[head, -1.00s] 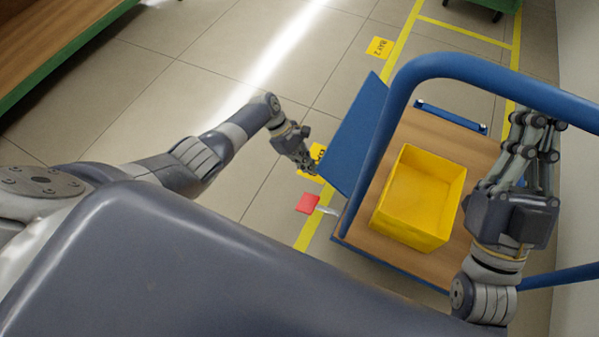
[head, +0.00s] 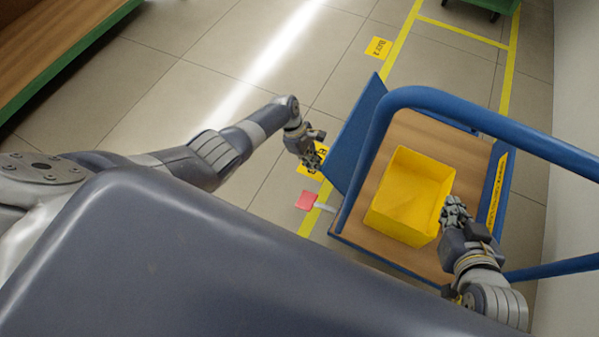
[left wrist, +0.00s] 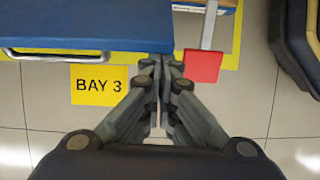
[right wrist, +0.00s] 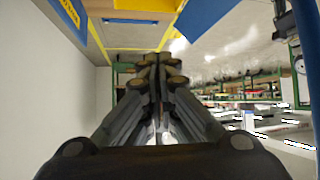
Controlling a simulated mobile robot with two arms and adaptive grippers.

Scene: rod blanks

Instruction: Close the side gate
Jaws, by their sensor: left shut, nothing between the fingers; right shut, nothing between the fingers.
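A cart stands at the right with a wooden deck (head: 400,262). A blue panel (head: 354,128) on its left side slants outward and looks like the side gate; in the left wrist view this panel (left wrist: 90,28) carries a metal handle (left wrist: 55,55). A red pad (head: 306,201) on a pale lever sticks out beside its near corner, also in the left wrist view (left wrist: 203,66). My left gripper (head: 316,160) is shut and empty at the panel's outer edge; contact is unclear. My right gripper (head: 455,205) is shut and empty beside the yellow bin.
The yellow bin (head: 408,200) stands on the deck. A blue panel with a yellow label (head: 497,190) lines the right side. The thick blue handle frame (head: 440,97) arches over the cart. A wall (head: 575,110) is close at right. Open floor (head: 240,90) lies left.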

